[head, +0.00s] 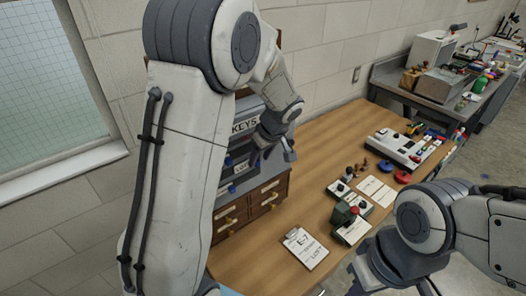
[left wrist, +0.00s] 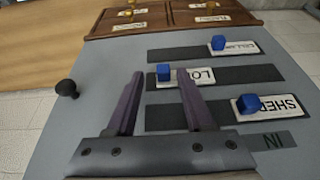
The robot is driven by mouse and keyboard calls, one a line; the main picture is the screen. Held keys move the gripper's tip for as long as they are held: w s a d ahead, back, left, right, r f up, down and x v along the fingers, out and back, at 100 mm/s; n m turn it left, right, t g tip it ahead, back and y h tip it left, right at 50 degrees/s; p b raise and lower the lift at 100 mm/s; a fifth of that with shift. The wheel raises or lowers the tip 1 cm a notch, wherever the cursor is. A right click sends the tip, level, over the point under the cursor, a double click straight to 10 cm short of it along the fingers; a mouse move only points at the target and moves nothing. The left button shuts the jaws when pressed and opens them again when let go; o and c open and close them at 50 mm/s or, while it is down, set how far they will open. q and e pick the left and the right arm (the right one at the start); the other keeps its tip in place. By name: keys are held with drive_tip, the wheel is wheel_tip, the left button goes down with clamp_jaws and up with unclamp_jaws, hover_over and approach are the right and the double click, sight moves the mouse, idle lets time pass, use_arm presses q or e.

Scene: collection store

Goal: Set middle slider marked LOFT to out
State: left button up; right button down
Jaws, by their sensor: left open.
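In the left wrist view a grey panel (left wrist: 95,70) has three dark slots, each with a white label plate and a blue knob. The middle plate reads "LO" (left wrist: 198,77), the rest hidden by a finger; its knob (left wrist: 164,72) is near the left slot end, away from the "IN" mark (left wrist: 273,141). The CELLAR knob (left wrist: 218,43) and SHED knob (left wrist: 247,103) sit farther right. My left gripper (left wrist: 161,77) is open, its fingertips on either side of the middle knob in the picture; contact cannot be told. It also shows in the head view (head: 268,135).
A black round knob (left wrist: 66,88) is on the panel's left. Wooden drawers (head: 268,194) are under the KEYS unit. The table (head: 315,150) holds a clipboard marked E-7 (head: 305,248), small green devices (head: 350,225) and a white machine (head: 397,147). My right arm is at lower right.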

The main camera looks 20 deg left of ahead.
use_arm(q)
drive_tip(key=b+v, duration=0.2)
drive_tip(key=v, duration=0.8)
